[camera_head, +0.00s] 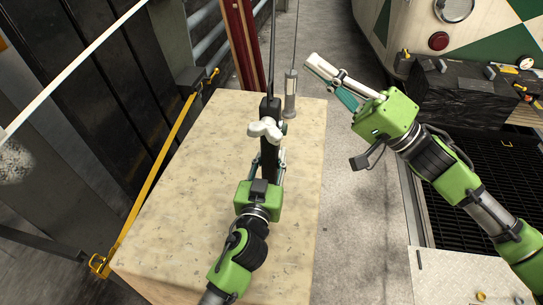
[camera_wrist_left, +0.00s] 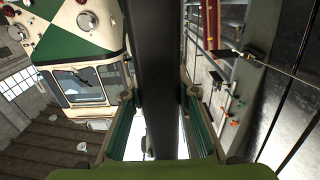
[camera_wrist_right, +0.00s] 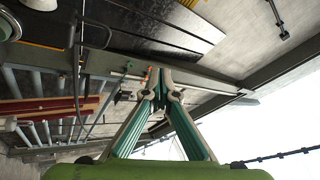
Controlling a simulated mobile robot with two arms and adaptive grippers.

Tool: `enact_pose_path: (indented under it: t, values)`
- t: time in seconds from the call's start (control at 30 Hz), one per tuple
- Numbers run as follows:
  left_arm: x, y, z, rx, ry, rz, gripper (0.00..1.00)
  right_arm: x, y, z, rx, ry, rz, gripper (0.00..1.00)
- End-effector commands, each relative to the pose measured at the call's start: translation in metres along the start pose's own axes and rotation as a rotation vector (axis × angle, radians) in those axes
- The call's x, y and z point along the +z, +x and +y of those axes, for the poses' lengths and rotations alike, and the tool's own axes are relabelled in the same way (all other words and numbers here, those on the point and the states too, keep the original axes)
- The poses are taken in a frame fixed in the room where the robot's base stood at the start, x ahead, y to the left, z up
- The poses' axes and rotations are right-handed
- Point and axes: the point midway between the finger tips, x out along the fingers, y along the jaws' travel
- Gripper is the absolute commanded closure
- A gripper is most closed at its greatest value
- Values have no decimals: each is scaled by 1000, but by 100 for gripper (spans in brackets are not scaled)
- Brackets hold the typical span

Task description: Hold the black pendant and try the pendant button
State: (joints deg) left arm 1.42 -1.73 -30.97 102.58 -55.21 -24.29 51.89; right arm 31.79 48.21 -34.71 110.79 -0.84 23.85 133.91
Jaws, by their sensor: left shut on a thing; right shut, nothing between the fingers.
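The black pendant (camera_head: 269,155) is a long dark bar below a thin cable, over the pale tabletop. My left gripper (camera_head: 266,130) is shut around it. In the left wrist view the pendant (camera_wrist_left: 158,70) runs lengthwise between the two teal-padded fingers. I cannot make out its button in any view. My right gripper (camera_head: 313,65) is shut and empty, to the right of the pendant and apart from it. In the right wrist view its fingertips (camera_wrist_right: 163,88) meet with nothing between them.
A grey cylinder (camera_head: 290,95) hangs on a cable close right of the pendant. The pale table (camera_head: 180,215) lies below my left arm. A yellow bar (camera_head: 158,175) runs along its left side. Tools lie on a black-covered surface (camera_head: 460,92) before the green and cream tram (camera_head: 485,35).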

Motion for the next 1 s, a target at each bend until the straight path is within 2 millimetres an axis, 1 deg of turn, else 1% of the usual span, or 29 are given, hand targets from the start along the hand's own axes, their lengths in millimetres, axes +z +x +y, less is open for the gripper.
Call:
enact_pose_path:
  t: [0.03,0.13,0.2,0.27,0.37,0.43,0.5,0.6,0.7,0.77,0.87,1.0]
  values:
    - [0,0,0,0,0,0,100,-5,-10,9,16,85,64,100]
    - [0,0,0,0,0,0,100,-17,-29,27,55,251,191,100]
    - [0,0,0,0,0,0,100,-22,-46,42,90,368,274,100]
    - [0,0,0,0,0,0,100,-23,-61,57,124,469,338,100]
    - [0,0,0,0,0,0,100,-19,-86,80,180,627,430,100]
    - [0,0,0,0,0,0,100,-12,-101,94,217,724,480,100]
    - [0,0,0,0,0,0,100,-5,-114,105,250,804,518,100]
    - [0,0,0,0,0,0,100,4,-127,116,285,887,554,100]
    - [0,0,0,0,0,0,100,10,-134,121,305,936,572,100]
    - [0,0,0,0,0,0,100,12,-135,123,310,950,577,100]
    - [0,0,0,0,0,0,100,16,-131,126,311,959,580,100]
    - [0,0,0,1,0,0,100,22,-116,129,306,959,579,100]
